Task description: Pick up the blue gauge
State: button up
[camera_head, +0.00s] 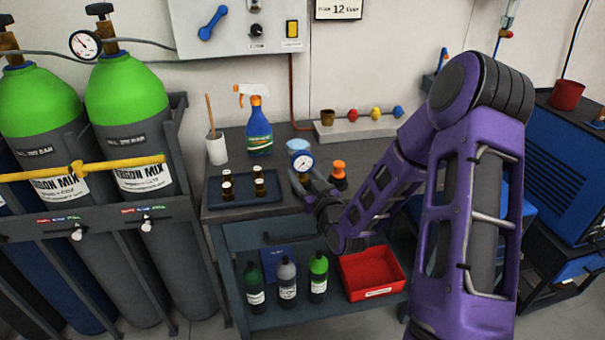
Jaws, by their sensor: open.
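The blue gauge (302,161), a round white dial with a blue rim, faces me on the grey workbench. Its lower part is hidden by my gripper. My gripper (304,179) is open, at the end of my purple arm, and overlaps the gauge's lower edge in the picture. I cannot tell whether the jaws are around the gauge or in front of it, or whether they touch it.
An orange-topped object (338,170) stands close right of my gripper, and a light blue round item (299,145) is just behind the gauge. A dark tray (215,198) with small bottles lies left. A spray bottle (257,130) and white cup (216,150) stand behind it.

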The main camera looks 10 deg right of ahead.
jog(key=shift+w, duration=0.3)
grip_shut()
dwell(1.2)
